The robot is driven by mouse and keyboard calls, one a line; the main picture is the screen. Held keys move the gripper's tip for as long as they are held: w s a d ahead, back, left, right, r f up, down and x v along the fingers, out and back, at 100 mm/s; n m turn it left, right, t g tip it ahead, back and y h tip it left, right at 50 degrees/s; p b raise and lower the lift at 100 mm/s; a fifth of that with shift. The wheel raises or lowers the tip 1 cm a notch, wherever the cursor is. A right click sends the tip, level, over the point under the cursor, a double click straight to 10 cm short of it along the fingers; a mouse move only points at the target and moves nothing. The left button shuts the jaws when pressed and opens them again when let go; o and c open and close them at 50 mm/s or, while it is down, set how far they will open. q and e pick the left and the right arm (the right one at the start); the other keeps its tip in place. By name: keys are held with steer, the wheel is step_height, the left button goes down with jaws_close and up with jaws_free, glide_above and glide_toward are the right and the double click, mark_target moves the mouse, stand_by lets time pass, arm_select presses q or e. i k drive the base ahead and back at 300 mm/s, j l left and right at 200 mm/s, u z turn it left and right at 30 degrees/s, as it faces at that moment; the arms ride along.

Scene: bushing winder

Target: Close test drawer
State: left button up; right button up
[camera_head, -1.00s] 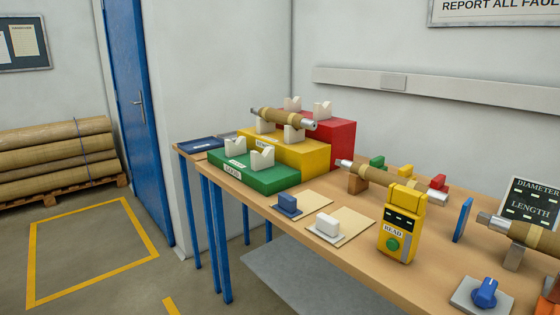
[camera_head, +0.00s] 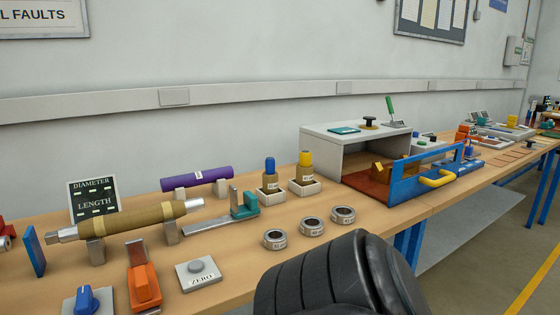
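The test drawer sits in a light grey box (camera_head: 345,150) on the bench, right of the middle. Its blue front (camera_head: 405,187) with a yellow handle (camera_head: 437,179) stands out from the box, toward the bench's front edge. The drawer's red-brown floor (camera_head: 366,188) shows between box and front, so the drawer is pulled out. A small ochre block (camera_head: 382,169) shows inside. A dark rounded part of my own body fills the bottom middle. Neither gripper is in view.
A bushing (camera_head: 135,218) rests on supports at left, near a teal-jawed gauge (camera_head: 243,205). Several steel rings (camera_head: 312,226) lie in front of the drawer box's left side. A green-handled lever (camera_head: 391,108) stands by the box's top. The floor is clear at right.

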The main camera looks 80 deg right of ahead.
mark_target(401, 180)
steer(key=z, duration=3.5)
steer(key=i+l+u, duration=0.25)
steer(key=i+l, duration=0.25)
steer(key=i, duration=0.25)
steer(key=i+l+u, duration=0.25)
steer(key=i+l, duration=0.45)
